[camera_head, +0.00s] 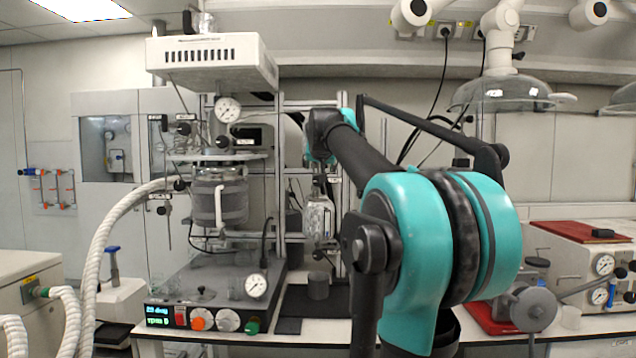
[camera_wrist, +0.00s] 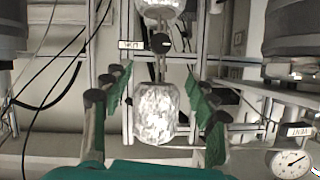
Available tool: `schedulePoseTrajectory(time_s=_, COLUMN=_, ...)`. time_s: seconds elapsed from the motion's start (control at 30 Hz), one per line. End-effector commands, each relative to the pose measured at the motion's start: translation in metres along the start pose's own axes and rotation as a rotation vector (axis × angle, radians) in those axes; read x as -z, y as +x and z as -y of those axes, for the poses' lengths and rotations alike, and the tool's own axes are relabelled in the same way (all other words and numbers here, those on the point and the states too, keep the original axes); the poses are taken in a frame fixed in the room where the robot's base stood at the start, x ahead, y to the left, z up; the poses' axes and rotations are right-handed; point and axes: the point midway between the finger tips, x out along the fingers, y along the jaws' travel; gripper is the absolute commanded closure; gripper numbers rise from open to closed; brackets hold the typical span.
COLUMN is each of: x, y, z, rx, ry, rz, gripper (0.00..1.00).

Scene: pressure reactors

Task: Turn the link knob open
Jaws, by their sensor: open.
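A dark round knob (camera_wrist: 160,43) sits on the glassware above a foil-wrapped vessel (camera_wrist: 155,115) in the wrist view. A small white label (camera_wrist: 131,45) is beside the knob, too blurred to read surely, so I cannot confirm it is the link knob. My gripper (camera_wrist: 157,84) is open, with its green-padded fingers to the left and right of the vessel in the picture. Nothing is held, and the knob appears beyond the fingertips. In the head view, the foil-wrapped vessel (camera_head: 319,219) hangs below my arm, and my gripper is mostly hidden there.
A jacketed reactor (camera_head: 220,198) and control base (camera_head: 205,300) stand left. A dial gauge (camera_wrist: 291,163) and another label (camera_wrist: 299,131) are at lower right in the wrist view. Metal frame bars and black cables surround the vessel. A red-topped unit (camera_head: 585,250) stands right.

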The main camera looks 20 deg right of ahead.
Motion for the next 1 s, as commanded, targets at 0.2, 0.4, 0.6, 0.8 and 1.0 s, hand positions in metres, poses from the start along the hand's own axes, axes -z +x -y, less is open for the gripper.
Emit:
schedulePoseTrajectory(time_s=0.2, x=0.0, y=0.042, z=0.0, rx=0.0, ry=0.0, rz=0.001, gripper=0.42)
schedulePoseTrajectory(time_s=0.4, x=-0.001, y=0.081, z=0.0, rx=0.0, ry=0.0, rz=0.001, gripper=0.42)
schedulePoseTrajectory(time_s=0.6, x=-0.001, y=0.12, z=0.0, rx=-0.001, ry=0.0, rz=0.002, gripper=0.42)
schedulePoseTrajectory(time_s=0.8, x=-0.001, y=0.147, z=0.0, rx=-0.001, ry=-0.001, rz=0.002, gripper=0.42)
schedulePoseTrajectory(time_s=1.0, x=-0.001, y=0.16, z=0.0, rx=0.0, ry=-0.001, rz=0.002, gripper=0.42)
